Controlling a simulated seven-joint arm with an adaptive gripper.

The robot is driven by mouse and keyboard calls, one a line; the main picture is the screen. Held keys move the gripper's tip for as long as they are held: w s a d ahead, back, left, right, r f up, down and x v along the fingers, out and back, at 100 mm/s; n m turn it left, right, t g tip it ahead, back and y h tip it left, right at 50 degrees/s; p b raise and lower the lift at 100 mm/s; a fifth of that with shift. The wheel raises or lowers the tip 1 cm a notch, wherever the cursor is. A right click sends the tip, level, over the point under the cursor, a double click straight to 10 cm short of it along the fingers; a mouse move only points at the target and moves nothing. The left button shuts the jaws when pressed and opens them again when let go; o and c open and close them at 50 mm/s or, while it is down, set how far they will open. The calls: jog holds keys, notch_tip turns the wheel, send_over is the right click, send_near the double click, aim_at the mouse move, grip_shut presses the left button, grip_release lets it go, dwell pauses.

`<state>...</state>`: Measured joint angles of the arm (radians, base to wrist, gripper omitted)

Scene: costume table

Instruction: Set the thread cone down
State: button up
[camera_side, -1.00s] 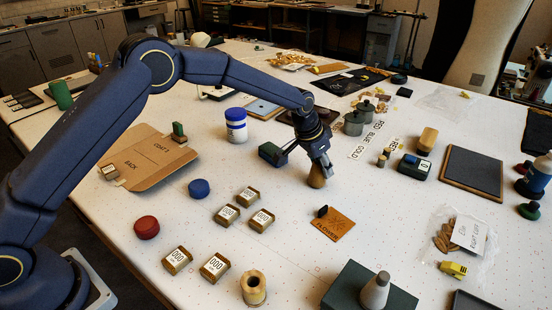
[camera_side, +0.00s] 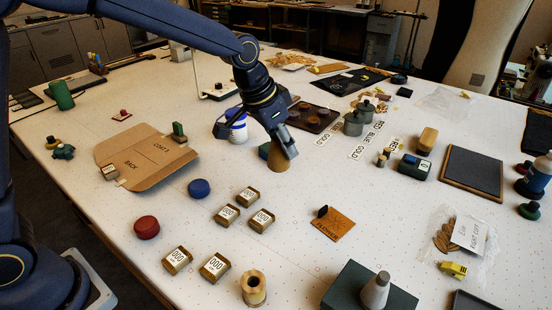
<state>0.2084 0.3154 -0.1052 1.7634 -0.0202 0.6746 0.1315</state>
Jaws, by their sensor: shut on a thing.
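The tan thread cone (camera_side: 279,160) is under my gripper (camera_side: 283,148), near the middle of the table. My gripper points down and is shut around the cone's upper part, which the fingers partly hide. The cone looks about upright. Its lower end is at or very close to the white table top (camera_side: 330,185); I cannot tell whether it touches. A dark green block (camera_side: 264,151) is close behind the cone on its left, partly hidden.
A blue-lidded white jar (camera_side: 237,127) stands behind left. A dark tray (camera_side: 313,117) lies behind right. Brown labelled blocks (camera_side: 262,220) lie in front, and a leather patch (camera_side: 333,224) front right. A grey cone (camera_side: 375,291) stands on a green box. Table right of the cone is clear.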

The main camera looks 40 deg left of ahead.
jog(key=s+a+n+y, duration=0.1)
jog(key=s+a+n, duration=0.25)
jog(key=a, duration=0.75)
jog(key=s+a+n+y, duration=0.2)
jog(key=a+n, duration=0.2)
jog(key=a, duration=0.8)
jog(key=s+a+n+g+y, duration=0.15)
jog(key=s+a+n, duration=0.45)
jog(key=s+a, duration=0.9)
jog(key=shift+t+y, duration=0.25)
jog(key=w+a+f, duration=0.3)
jog(key=w, duration=0.1)
jog(key=w+a+f, duration=0.3)
jog(key=w, duration=0.2)
jog(key=w+a+f, duration=0.3)
jog(key=w, duration=0.1)
jog(key=shift+w+a, duration=0.15)
jog(key=shift+a, duration=0.15)
jog(key=shift+f, duration=1.65)
jog(key=shift+f, duration=0.15)
jog(key=o, duration=1.2)
jog(key=shift+c, duration=0.2)
